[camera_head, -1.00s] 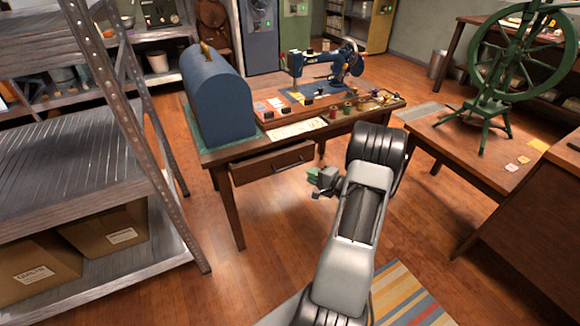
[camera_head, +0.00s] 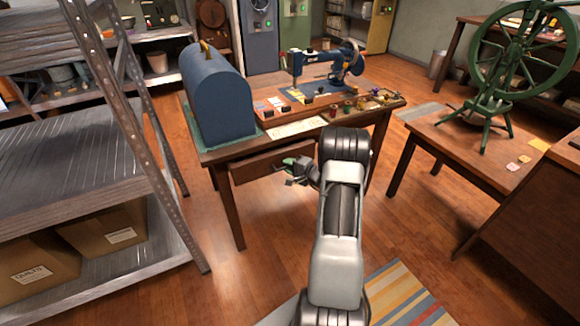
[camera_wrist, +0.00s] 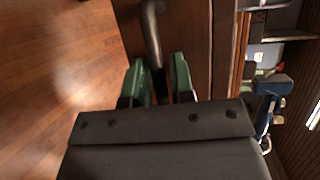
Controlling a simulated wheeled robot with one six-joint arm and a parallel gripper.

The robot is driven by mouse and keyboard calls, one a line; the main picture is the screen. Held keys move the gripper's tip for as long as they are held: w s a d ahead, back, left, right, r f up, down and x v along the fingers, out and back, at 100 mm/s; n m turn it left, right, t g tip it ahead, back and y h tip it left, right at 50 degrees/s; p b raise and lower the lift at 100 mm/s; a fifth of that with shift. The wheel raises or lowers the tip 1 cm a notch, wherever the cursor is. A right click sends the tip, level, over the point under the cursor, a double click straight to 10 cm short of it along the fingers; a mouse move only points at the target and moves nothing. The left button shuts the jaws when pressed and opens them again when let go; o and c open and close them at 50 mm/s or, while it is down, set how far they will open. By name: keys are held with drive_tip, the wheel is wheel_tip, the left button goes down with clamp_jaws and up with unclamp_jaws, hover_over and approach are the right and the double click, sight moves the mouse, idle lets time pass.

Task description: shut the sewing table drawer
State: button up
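The wooden drawer (camera_head: 258,166) of the sewing table (camera_head: 222,154) stands partly pulled out under the tabletop. My gripper (camera_head: 291,162) is at the right part of the drawer front and covers the handle there. In the wrist view, the dark bar handle (camera_wrist: 152,35) runs down between the two green fingertips of my gripper (camera_wrist: 158,76). The fingers are apart, with a gap visible on the right side of the handle; whether the left finger touches it I cannot tell. The drawer front (camera_wrist: 182,30) shows beyond the fingers.
A blue domed case (camera_head: 218,98) and a blue sewing machine (camera_head: 325,68) stand on the table. A metal shelf rack (camera_head: 75,160) is close on the left. A table with a green spinning wheel (camera_head: 492,108) is on the right. The floor before the drawer is clear.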

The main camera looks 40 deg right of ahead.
clamp_jaws()
drive_tip(key=w+b, duration=0.2)
drive_tip(key=w, duration=0.1)
drive_tip(key=w+b, duration=0.1)
drive_tip(key=shift+w+d+f, duration=0.15)
drive_tip(key=shift+d, duration=0.15)
drive_tip(key=shift+w, duration=0.1)
unclamp_jaws()
